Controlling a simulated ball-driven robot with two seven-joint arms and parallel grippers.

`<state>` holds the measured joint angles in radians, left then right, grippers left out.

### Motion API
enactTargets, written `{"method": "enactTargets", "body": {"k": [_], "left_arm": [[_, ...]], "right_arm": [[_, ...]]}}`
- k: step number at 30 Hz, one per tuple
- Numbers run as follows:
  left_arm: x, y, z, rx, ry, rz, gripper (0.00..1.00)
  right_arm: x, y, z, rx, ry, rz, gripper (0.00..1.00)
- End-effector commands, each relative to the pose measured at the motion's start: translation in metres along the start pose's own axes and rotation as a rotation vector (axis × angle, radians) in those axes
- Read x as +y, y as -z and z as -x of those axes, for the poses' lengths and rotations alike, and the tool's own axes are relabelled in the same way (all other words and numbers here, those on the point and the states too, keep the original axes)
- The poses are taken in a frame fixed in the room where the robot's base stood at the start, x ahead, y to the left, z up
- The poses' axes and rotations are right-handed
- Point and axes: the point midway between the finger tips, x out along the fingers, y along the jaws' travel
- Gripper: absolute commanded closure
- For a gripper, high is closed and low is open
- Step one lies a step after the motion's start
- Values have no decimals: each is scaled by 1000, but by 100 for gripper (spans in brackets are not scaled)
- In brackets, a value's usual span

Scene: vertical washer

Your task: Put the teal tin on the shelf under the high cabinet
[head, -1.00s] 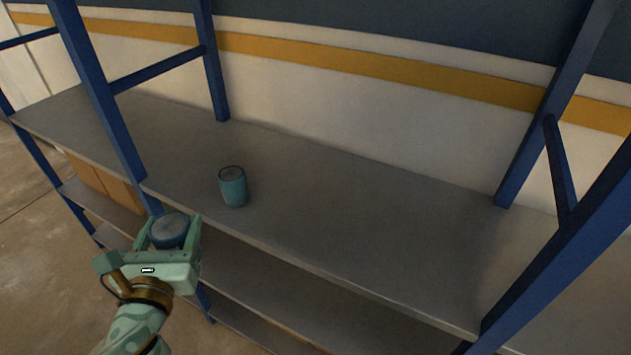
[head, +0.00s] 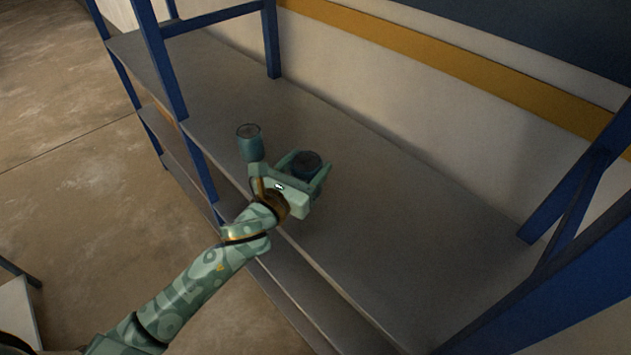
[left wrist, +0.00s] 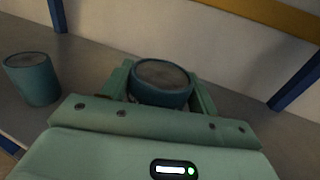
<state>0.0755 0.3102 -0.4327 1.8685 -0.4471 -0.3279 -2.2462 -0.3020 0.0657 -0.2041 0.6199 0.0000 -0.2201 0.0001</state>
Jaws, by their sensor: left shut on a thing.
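My left gripper (head: 304,170) is shut on a teal tin (head: 306,163), which is upright between its fingers. This held tin (left wrist: 162,82) also shows in the left wrist view. It is over the grey shelf (head: 385,215); I cannot tell whether its base touches the board. A second teal tin (head: 250,143) stands upright on the shelf, just left of the gripper and apart from the held tin. It also shows at the left of the left wrist view (left wrist: 32,80). My right gripper is not in view.
Blue posts (head: 160,60) frame the shelf, with another post (head: 585,185) at the right. A wall with a yellow stripe (head: 440,55) is behind. Lower shelf boards are below. The shelf right of the gripper is bare.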

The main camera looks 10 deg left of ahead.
Motion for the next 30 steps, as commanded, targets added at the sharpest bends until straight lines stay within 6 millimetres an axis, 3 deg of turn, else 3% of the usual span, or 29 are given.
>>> {"method": "enactTargets", "body": {"k": [4,9,15,28,29,30], "left_arm": [[-1,22,-18,-2,-1,2,70],[-2,31,-26,-3,-1,1,70],[-3,62,-29,-1,-1,3,70],[-2,68,-29,-3,-1,0,70],[-2,68,-28,-2,-1,0,35],[-2,67,-28,-2,-1,0,24]], "right_arm": [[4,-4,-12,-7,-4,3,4],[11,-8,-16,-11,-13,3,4],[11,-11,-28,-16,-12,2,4],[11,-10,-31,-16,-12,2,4],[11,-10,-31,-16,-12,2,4],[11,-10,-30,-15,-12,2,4]]}}
